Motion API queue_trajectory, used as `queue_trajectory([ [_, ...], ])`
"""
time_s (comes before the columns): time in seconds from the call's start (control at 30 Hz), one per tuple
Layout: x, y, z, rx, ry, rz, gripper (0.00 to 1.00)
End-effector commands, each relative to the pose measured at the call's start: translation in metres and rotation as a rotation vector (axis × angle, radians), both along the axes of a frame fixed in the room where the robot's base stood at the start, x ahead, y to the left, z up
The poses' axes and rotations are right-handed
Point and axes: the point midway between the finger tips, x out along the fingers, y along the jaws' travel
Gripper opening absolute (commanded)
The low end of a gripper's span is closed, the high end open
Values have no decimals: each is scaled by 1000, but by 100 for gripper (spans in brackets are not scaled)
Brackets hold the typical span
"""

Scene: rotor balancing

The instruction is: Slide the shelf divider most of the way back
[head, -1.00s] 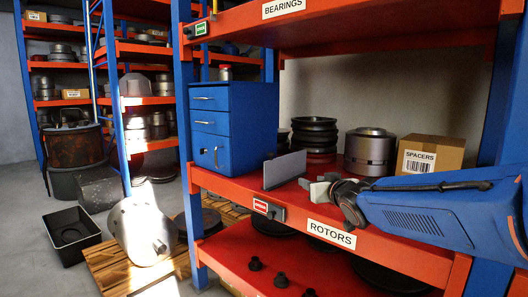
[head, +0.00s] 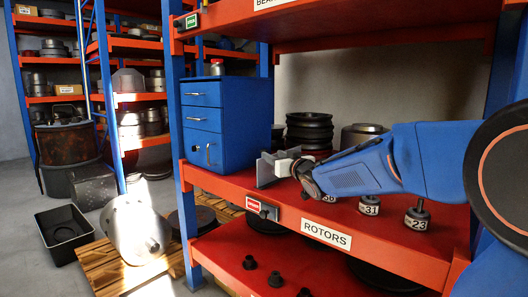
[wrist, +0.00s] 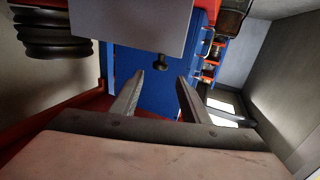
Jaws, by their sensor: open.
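The shelf divider (head: 266,171) is a thin grey upright plate on the red middle shelf, right of the blue drawer cabinet. In the wrist view the divider (wrist: 145,22) fills the top middle, with a dark round knob (wrist: 160,64) at its lower edge. My gripper (head: 280,164) is at the divider's right face, and its fingers partly hide the plate in the head view. In the wrist view my gripper (wrist: 160,77) is open, with one finger on each side of the knob's line. I cannot tell whether the fingertips touch anything.
The blue drawer cabinet (head: 230,122) stands left of the divider. Black stacked rings (head: 310,130) and a metal rotor (head: 362,137) stand behind my arm. Small numbered weights (head: 369,206) sit in front of it. A red-labelled switch box (head: 262,209) is on the shelf's front edge.

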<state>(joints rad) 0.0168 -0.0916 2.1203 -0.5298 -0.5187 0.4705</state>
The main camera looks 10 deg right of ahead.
Motion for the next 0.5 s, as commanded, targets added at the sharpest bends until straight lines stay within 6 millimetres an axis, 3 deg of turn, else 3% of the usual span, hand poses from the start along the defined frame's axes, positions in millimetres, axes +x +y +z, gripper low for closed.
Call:
queue_trajectory([
  [0.3, 52, 13, -1, 0, 0, 0, 42],
  [0.5, 76, 18, 0, 0, 1, 0, 42],
])
